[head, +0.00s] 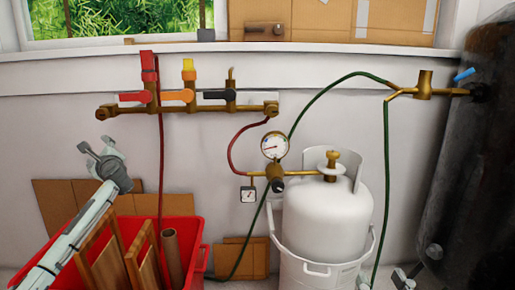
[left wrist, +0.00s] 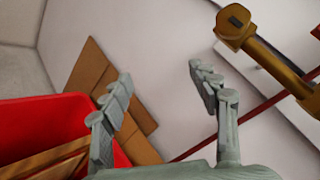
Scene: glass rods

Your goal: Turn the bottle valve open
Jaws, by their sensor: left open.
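The white gas bottle (head: 325,222) stands upright at the right of the middle. Its brass valve (head: 332,160) with a pale round handwheel is on top, inside the white collar. A brass regulator (head: 276,172) with a round gauge (head: 274,146) joins the valve from the left. My left gripper (head: 95,146) is open and empty, far left of the bottle, in front of the wall. Its two spread fingers (left wrist: 162,78) show in the left wrist view, where the bottle is out of view. Grey parts that look like my right gripper (head: 385,281) show at the bottom edge, their opening unclear.
A brass manifold (head: 188,108) with red, orange and black levers is on the wall; its pipe (left wrist: 268,58) is close in the left wrist view. A red bin (head: 200,240) with wood pieces stands below. Green and red hoses surround the bottle. A dark tank (head: 465,160) is at right.

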